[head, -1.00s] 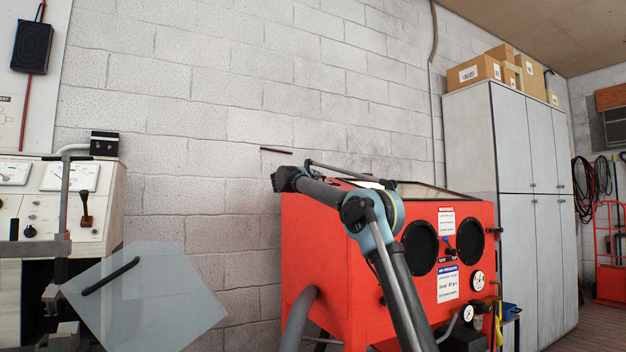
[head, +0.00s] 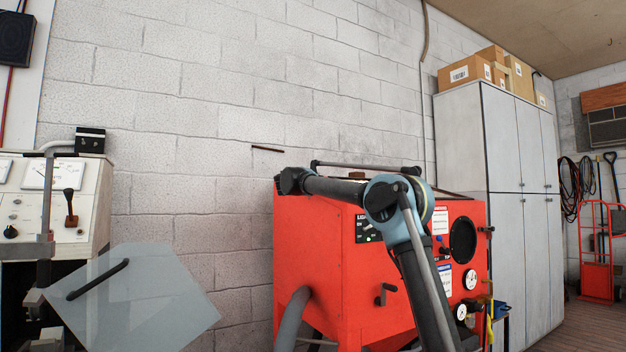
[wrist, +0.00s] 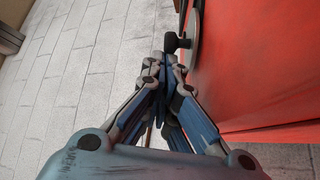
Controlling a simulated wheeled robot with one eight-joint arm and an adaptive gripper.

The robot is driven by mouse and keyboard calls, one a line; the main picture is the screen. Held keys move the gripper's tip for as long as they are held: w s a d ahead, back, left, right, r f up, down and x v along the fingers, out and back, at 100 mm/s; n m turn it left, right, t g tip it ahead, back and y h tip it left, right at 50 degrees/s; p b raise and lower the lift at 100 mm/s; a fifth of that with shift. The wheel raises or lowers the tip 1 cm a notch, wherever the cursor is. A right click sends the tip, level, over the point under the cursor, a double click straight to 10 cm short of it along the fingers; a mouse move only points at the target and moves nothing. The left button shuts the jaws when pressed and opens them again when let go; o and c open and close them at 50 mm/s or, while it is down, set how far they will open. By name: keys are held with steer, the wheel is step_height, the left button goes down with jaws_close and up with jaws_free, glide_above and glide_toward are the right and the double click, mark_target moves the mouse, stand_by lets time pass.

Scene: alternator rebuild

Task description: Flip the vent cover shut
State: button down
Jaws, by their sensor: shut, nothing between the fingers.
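My gripper (wrist: 163,75) is shut and empty in the wrist view, its fingertips close together beside the red cabinet's wall. A small gap seems to lie between the tips and the knob. In the head view my forearm reaches left across the cabinet top, and the gripper and cover cannot be made out.
The red blasting cabinet (head: 315,255) has a crank handle (head: 386,293) and a grey hose (head: 293,320). A pale translucent panel (head: 130,305) stands at lower left by a test bench (head: 75,205). A block wall (head: 200,120) lies behind; grey lockers (head: 515,200) stand at right.

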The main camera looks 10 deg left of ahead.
stand_by(0.4)
steer(key=shift+w+a+r, duration=0.2)
steer(key=shift+a+r, duration=0.05)
steer(key=shift+a, duration=0.2)
steer(key=shift+w+a+r, duration=0.15)
steer(key=shift+a+r, duration=0.15)
steer(key=shift+a, duration=0.35)
steer(key=shift+w+a+r, duration=0.1)
steer(key=shift+a+r, duration=0.15)
steer(key=shift+a, duration=0.35)
steer(key=shift+s+a+f, duration=0.15)
steer(key=shift+s+a, duration=0.05)
steer(key=shift+s, duration=0.1)
steer(key=s+f, duration=0.2)
steer(key=s, duration=0.7)
steer(key=shift+d+f, duration=0.2)
steer(key=shift+f, duration=0.15)
